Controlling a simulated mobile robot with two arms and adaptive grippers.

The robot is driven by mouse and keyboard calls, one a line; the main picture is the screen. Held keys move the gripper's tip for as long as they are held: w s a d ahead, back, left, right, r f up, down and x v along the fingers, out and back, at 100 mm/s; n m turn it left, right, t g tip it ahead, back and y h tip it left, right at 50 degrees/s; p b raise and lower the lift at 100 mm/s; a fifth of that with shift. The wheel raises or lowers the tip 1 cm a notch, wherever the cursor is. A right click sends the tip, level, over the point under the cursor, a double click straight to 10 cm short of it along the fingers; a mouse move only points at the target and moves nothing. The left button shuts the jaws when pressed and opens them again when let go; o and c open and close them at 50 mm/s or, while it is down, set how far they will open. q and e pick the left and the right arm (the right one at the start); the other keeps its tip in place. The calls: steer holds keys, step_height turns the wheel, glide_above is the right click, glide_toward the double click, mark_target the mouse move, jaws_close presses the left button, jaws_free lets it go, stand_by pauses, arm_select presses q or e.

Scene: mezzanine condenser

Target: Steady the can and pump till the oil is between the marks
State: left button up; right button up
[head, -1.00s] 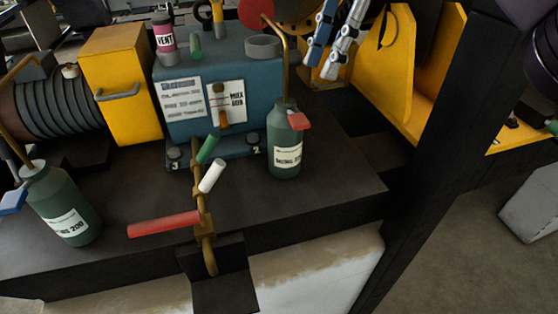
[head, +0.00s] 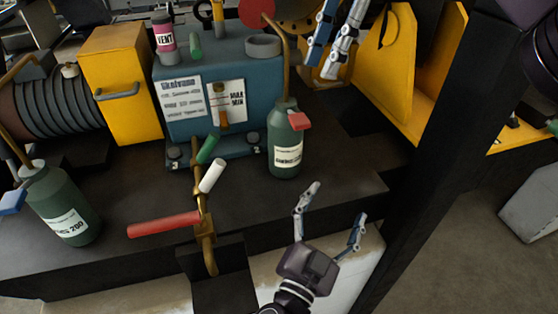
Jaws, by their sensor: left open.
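A green can (head: 285,148) with a red lever (head: 299,121) stands upright on the dark bench, right of the blue tank (head: 180,125). Its brass spout (head: 284,55) rises and bends left over the tank top. A white plate (head: 227,101) with MAX and MIN marks is on the tank front; the oil level is too small to read. Another green can (head: 62,208) with a blue lever (head: 12,201) is at the left. My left gripper (head: 338,203) is open and empty, below and right of the red-levered can. My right gripper (head: 322,68) is behind and above that can, its fingers close together.
Valve handles, green (head: 208,149), white (head: 212,176) and red (head: 164,224), stick out before the tank. A yellow box (head: 121,85) stands left of the tank. A dark post (head: 425,145) rises at the right. A grey ring (head: 263,47) sits on the tank.

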mark_target(285, 138)
arm_select(q)
steer(key=w+a+r+n+y, duration=0.2)
steer(key=a, duration=0.1)
steer(key=w+a+r+n+y, duration=0.1)
steer(key=a+r+n+y, duration=0.1)
steer(key=a+n, duration=0.1)
steer(key=w+a+r+n+y, duration=0.1)
steer(key=w+a+r+n, duration=0.1)
steer(key=a, duration=0.3)
steer(key=shift+w+a+r+n+t+y, duration=0.2)
steer(key=shift+w+r+n+t+y, duration=0.15)
steer(key=shift+r+n+t+y, duration=0.05)
steer(key=shift+w+a+r+n, duration=0.15)
steer(key=shift+a+r+n, duration=0.05)
steer(key=shift+a+n, duration=0.1)
steer(key=shift+w+d, duration=0.2)
steer(key=shift+w, duration=1.05)
steer(key=shift+w+d, duration=0.2)
steer(key=shift+w, duration=1.1)
steer(key=shift+w+d, duration=0.2)
steer(key=shift+w, duration=1.05)
jaws_close()
